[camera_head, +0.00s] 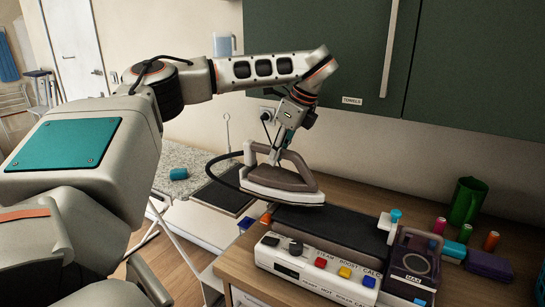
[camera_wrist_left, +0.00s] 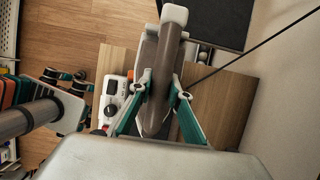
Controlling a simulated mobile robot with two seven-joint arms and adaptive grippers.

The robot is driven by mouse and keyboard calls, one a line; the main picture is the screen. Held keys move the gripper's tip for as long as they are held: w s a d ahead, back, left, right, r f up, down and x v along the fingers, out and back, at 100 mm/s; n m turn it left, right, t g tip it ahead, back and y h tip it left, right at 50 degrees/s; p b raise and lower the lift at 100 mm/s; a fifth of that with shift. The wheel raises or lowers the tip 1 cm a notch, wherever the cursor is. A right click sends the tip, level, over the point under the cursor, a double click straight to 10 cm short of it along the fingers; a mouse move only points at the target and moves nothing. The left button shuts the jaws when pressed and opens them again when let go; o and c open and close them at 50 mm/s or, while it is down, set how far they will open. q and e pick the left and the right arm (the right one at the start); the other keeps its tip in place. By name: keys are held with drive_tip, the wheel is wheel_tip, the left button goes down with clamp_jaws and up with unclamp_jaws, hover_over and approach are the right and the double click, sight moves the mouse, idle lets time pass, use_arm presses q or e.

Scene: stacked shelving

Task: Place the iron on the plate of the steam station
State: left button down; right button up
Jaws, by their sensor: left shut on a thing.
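The iron (camera_head: 280,185), grey-brown with a pale base, hangs nearly level from my left gripper (camera_head: 281,150). The gripper is shut on its handle from above. In the left wrist view the iron (camera_wrist_left: 166,75) lies between the teal fingers (camera_wrist_left: 158,108). The steam station (camera_head: 318,268) is a white unit with coloured buttons; its dark plate (camera_head: 345,232) is on top. The iron is over the plate's far left end; whether it touches cannot be told. In the left wrist view, a teal-and-white part at left (camera_wrist_left: 62,88) appears to be my right gripper, its opening unclear.
A dark tank block (camera_head: 412,262) stands at the station's right end. A black mat (camera_head: 222,197) is at left. Green cabinets (camera_head: 455,70) overhang the back. The iron's cord trails left.

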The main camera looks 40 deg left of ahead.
use_arm(q)
drive_tip(key=w+d, duration=0.1)
drive_tip(key=d, duration=0.2)
drive_tip(key=w+d+p, duration=0.1)
drive_tip(key=d, duration=0.7)
drive_tip(key=shift+w+r, duration=0.1)
drive_tip(key=shift+w, duration=0.3)
drive_tip(key=shift+w+d+p, duration=0.1)
drive_tip(key=shift+d+p, duration=0.2)
drive_tip(key=shift+d, duration=0.2)
wheel_tip(320, 180, down, 2)
drive_tip(key=shift+f, duration=0.2)
drive_tip(key=shift+f+p, duration=0.3)
drive_tip(key=shift+f, duration=0.3)
use_arm(e)
drive_tip(key=shift+s+d+f+h, duration=0.2)
drive_tip(key=shift+s+d, duration=0.1)
drive_tip(key=shift+d, duration=0.25)
drive_tip(key=shift+s+d+f+h, duration=0.1)
drive_tip(key=shift+s+d+h, duration=0.15)
drive_tip(key=shift+d, duration=0.3)
use_arm(q)
drive_tip(key=c, duration=2.2)
unclamp_jaws()
drive_tip(key=shift+f, duration=0.2)
drive_tip(key=o, duration=0.3)
use_arm(e)
drive_tip(key=shift+s+a, duration=0.1)
drive_tip(key=shift+a, duration=0.1)
